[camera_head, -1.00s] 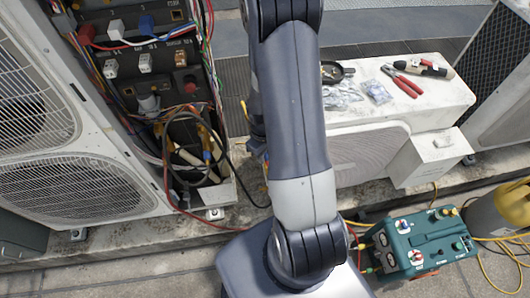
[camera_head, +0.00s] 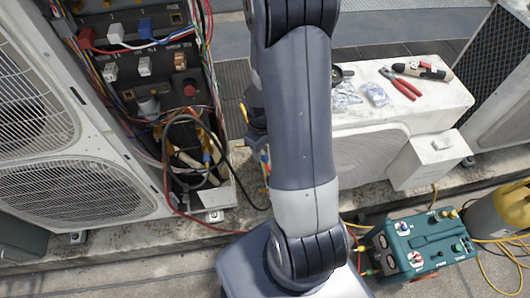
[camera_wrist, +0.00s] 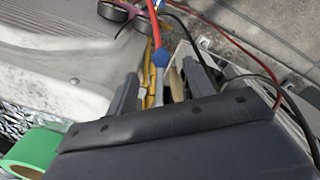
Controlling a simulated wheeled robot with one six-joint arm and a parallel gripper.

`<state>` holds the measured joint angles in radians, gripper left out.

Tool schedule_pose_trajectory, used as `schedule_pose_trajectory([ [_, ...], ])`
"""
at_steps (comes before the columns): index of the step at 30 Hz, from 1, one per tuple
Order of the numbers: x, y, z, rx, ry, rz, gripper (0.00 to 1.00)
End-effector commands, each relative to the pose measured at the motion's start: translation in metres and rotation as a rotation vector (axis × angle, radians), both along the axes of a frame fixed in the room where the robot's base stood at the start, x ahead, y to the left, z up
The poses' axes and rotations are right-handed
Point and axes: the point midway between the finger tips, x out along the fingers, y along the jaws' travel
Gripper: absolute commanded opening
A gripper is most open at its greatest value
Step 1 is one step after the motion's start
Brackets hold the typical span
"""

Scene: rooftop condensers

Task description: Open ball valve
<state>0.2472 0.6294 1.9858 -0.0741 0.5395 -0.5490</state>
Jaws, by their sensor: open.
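My gripper (camera_wrist: 160,68) is open in the wrist view, its two grey fingers pointing away from the camera. A small blue part (camera_wrist: 158,57) with a pale stem shows between the fingers, beside a red hose and yellow pipes (camera_wrist: 150,88). I cannot tell for certain whether this blue part is the ball valve's handle, or whether either finger touches it. In the head view my arm hides most of this spot. Bits of yellow and blue fittings (camera_head: 266,160) show just left of my arm.
The open condenser (camera_head: 90,150) with loose wiring and hoses stands on the left. A lower white unit (camera_head: 420,122) on the right carries red-handled pliers (camera_head: 402,84) and small bags (camera_head: 376,95). A green device (camera_head: 420,246) with cables sits on the ground. Green tape (camera_wrist: 35,150) is close in the wrist view.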

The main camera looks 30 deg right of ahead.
Motion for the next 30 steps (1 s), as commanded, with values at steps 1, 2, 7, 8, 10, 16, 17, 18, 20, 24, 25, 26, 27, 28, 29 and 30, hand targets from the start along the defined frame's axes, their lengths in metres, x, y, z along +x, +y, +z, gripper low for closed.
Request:
schedule_pose_trajectory([
  [1,0.001,0.0,0.011,-0.001,-0.006,0.0,0.5],
  [2,0.001,0.0,0.016,-0.001,-0.005,0.0,0.5],
  [7,0.001,0.001,0.042,-0.002,-0.004,0.0,0.5],
  [8,0.002,0.001,0.046,-0.001,-0.004,0.0,0.5],
  [10,0.001,0.002,0.053,-0.001,-0.003,0.0,0.5],
  [16,0.001,0.002,0.063,0.0,0.0,0.0,0.5],
  [17,0.001,0.002,0.063,0.0,0.001,0.0,0.5],
  [18,0.001,0.002,0.064,0.001,0.001,0.0,0.5],
  [20,0.001,0.002,0.064,0.001,0.001,0.0,0.5],
  [24,0.001,0.002,0.063,0.001,0.001,0.0,0.5],
  [25,0.001,0.002,0.063,0.001,0.001,0.0,0.5],
  [26,0.001,0.002,0.063,0.001,0.001,0.0,0.5],
  [27,0.001,0.002,0.062,0.001,0.001,0.0,0.5],
  [28,0.001,0.002,0.061,0.0,0.002,0.0,0.5],
  [29,0.001,0.002,0.059,0.0,0.002,0.0,0.5],
  [30,0.001,0.002,0.056,0.0,0.002,0.0,0.5],
])
